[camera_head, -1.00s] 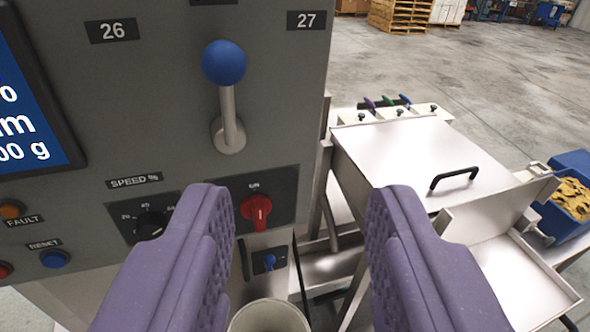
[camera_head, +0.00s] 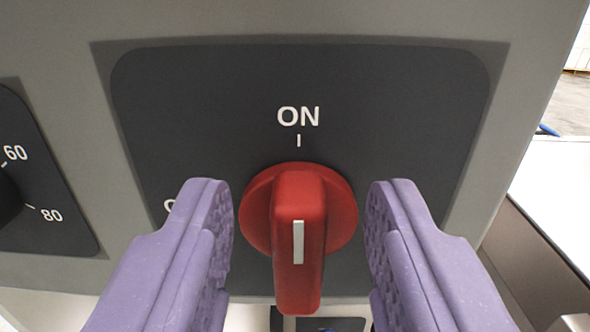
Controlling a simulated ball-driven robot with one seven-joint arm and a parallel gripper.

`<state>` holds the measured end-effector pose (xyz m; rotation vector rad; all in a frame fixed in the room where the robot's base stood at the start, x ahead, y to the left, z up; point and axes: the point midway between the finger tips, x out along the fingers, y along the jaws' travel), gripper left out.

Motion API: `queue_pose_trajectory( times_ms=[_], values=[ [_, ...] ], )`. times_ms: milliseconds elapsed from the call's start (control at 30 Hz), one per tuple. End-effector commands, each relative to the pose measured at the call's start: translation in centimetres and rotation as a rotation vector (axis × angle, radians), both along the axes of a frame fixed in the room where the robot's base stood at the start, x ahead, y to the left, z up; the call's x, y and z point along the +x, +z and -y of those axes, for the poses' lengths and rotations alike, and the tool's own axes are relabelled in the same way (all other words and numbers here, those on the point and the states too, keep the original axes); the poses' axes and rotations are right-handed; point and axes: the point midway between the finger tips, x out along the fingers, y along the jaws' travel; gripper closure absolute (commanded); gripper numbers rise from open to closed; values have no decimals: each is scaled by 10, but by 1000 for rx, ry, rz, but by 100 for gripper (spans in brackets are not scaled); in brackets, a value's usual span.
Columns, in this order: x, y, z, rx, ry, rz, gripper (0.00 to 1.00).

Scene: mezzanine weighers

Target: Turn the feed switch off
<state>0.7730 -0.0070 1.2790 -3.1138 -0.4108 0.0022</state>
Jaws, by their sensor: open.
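The feed switch (camera_head: 298,215) is a red rotary knob with a white pointer line on its handle. It sits on a dark grey plate (camera_head: 300,75) on the machine's face. The word ON and a tick mark stand above the knob, and the handle is upright, in line with that tick. Another label at the lower left of the plate is mostly hidden by the left finger. My gripper (camera_head: 300,222) is open, with one purple padded finger on each side of the knob. A gap shows between each finger and the knob.
The speed dial (camera_head: 8,195), with marks 60 and 80, is at the left edge on its own dark plate. A pale metal surface (camera_head: 560,190) lies right of the panel. Part of another dark plate shows below the knob.

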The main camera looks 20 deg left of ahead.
Motion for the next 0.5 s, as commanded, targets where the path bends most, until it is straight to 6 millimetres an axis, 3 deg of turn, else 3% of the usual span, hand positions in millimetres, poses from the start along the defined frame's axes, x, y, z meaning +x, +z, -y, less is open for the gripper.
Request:
queue_pose_trajectory(
  times_ms=[300,500],
  values=[
    [5,1,-1,-1,-1,1,55],
    [5,1,-1,-1,-1,1,100]
  ],
)
